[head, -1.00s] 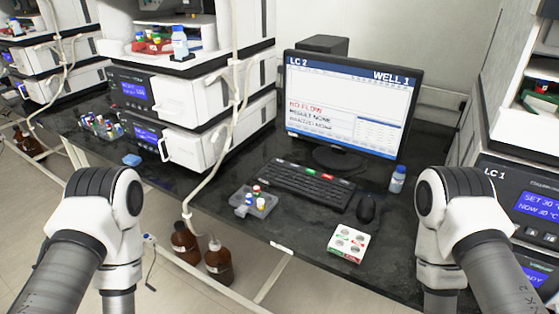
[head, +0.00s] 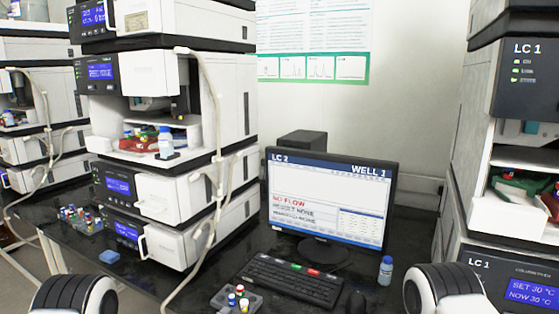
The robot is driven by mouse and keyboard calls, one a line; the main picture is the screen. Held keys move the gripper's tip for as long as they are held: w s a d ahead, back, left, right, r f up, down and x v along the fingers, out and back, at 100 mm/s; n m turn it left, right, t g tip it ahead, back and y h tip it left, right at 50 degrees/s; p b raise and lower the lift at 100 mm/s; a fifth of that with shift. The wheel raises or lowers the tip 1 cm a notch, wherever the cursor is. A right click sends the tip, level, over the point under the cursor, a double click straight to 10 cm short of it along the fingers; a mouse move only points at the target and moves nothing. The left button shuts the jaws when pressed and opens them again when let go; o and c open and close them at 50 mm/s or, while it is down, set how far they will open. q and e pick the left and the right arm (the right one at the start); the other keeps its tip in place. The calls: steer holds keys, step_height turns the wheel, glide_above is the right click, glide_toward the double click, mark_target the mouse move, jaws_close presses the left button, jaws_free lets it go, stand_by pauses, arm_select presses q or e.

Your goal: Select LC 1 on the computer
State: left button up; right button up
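The computer monitor (head: 327,200) stands on the black bench at the centre. Its screen reads "LC 2" at the top left, "WELL 1" at the top right and "NO FLOW" in red. The keyboard (head: 290,281) lies in front of it, with green, red and white marked keys along its back edge. A dark mouse (head: 356,302) is partly in view to its right. The stack labelled LC 1 (head: 518,290) stands at the right edge. Parts of both my arms show at the bottom edge; neither gripper is in view.
A tall instrument stack (head: 165,200) with white tubing stands left of the monitor. A small vial tray (head: 237,300) sits left of the keyboard, and a blue-capped bottle (head: 385,270) stands to the right. A poster (head: 312,40) hangs on the wall.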

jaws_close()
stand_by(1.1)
